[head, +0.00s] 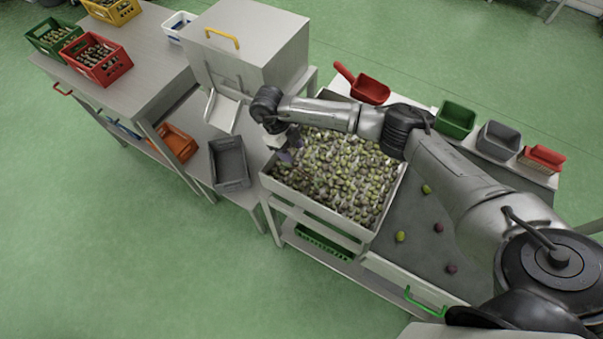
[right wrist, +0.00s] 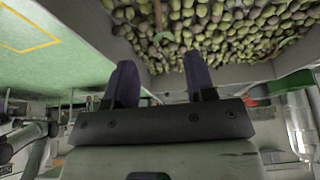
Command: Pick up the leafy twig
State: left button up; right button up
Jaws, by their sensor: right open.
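The leafy twig (right wrist: 157,14) shows in the right wrist view as a thin brown stem with green leaf bits, among the olives near the top edge. It lies roughly in line with the gap between my fingers. I cannot make it out in the head view. The olives fill a pale metal tray (head: 318,215). My right gripper (head: 286,152) is over the tray's left end; in the right wrist view its two dark fingers (right wrist: 159,64) are spread with nothing between them. My left gripper is not in view.
A grey bin (head: 229,163) and an orange crate (head: 174,145) stand left of the tray. A box-shaped machine (head: 248,40) stands behind. A red scoop (head: 368,88), green bin (head: 455,119) and grey bin (head: 497,140) line the right side. Loose olives lie on the grey surface (head: 415,245).

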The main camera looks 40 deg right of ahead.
aim_at(304, 172)
jog(key=shift+x, duration=5.1)
grip_shut()
